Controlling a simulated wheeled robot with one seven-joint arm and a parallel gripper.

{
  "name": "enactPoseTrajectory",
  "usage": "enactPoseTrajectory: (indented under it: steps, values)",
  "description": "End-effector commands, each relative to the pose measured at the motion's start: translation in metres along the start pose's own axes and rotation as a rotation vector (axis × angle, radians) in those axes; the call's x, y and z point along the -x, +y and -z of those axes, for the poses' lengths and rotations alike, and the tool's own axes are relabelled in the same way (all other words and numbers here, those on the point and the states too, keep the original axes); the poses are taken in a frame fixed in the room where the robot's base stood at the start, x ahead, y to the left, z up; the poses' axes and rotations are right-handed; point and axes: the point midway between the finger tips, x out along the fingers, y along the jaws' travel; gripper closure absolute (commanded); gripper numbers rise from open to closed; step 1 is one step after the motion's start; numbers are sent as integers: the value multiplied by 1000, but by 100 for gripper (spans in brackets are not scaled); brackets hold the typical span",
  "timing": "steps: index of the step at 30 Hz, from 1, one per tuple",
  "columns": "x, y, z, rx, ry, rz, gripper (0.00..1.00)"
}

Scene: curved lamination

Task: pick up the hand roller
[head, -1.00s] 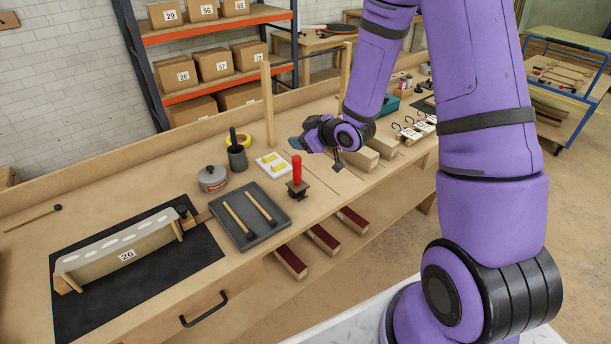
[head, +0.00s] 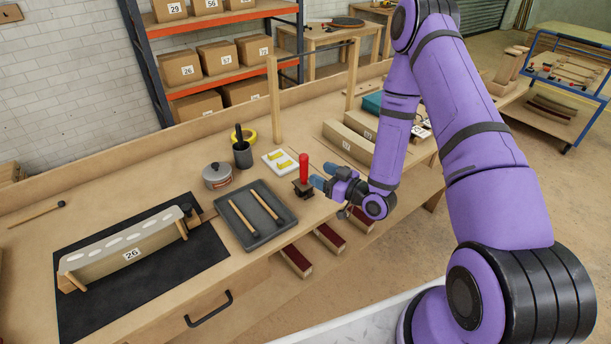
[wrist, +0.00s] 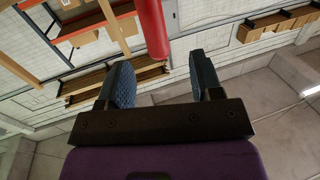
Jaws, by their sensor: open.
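The hand roller shows as an upright red handle (head: 303,168) on a small dark stand (head: 303,190) near the bench's front edge. Its roller end cannot be made out. My gripper (head: 324,177) is open and empty just to the right of the handle, its blue fingertips pointing left at it. In the wrist view the red handle (wrist: 153,28) appears beyond the fingertips of my open gripper (wrist: 162,75), in line with the gap between them. It does not look enclosed by the fingers.
A grey tray (head: 236,232) with two wooden-handled tools lies left of the stand. A white tray (head: 272,168) with yellow items sits behind it. A dark cup (head: 243,158), a grey tin (head: 217,176) and wooden blocks (head: 345,140) stand around. The bench's front edge is close.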

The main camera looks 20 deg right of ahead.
Motion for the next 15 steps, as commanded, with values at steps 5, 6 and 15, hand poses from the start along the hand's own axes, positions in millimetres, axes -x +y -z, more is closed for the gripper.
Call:
enactPoseTrajectory:
  steps: [5,6,15]
  values:
    - [-28,0,0,2,1,2,40]
    - [-33,0,0,2,1,1,40]
    - [-63,4,-1,3,2,1,40]
